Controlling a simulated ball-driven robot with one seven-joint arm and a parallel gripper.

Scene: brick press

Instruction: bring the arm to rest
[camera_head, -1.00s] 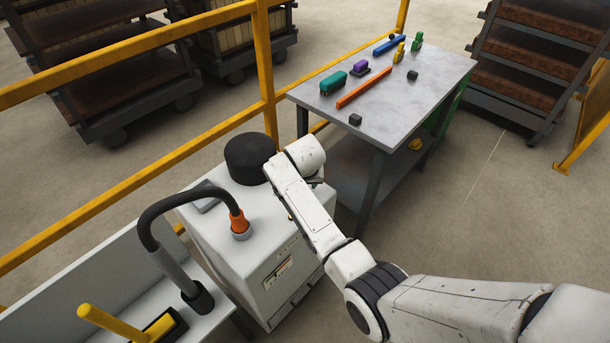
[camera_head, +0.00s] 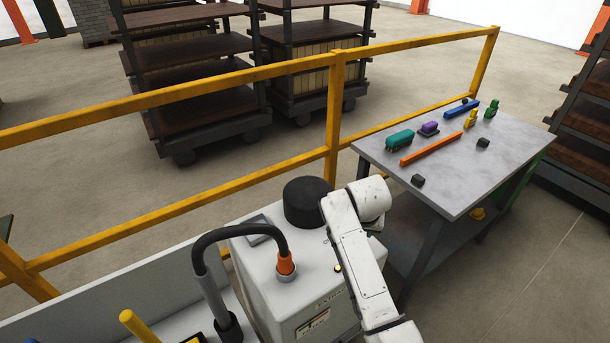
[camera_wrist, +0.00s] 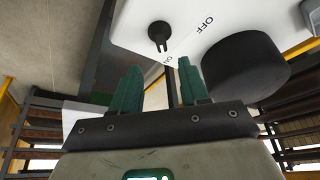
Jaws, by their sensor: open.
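My gripper (camera_wrist: 158,66) shows in the wrist view with two green fingers apart and nothing between them. The fingers are hidden there behind the arm. The black cylinder also shows in the wrist view (camera_wrist: 245,68), right of the fingers.
A yellow rail (camera_head: 333,115) runs behind the cabinet. A grey table (camera_head: 455,185) at right holds several coloured pieces, including an orange bar (camera_head: 431,149). A black hose with an orange collar (camera_head: 286,264) rises left of my arm. Racks stand beyond the rail. Open floor lies at lower right.

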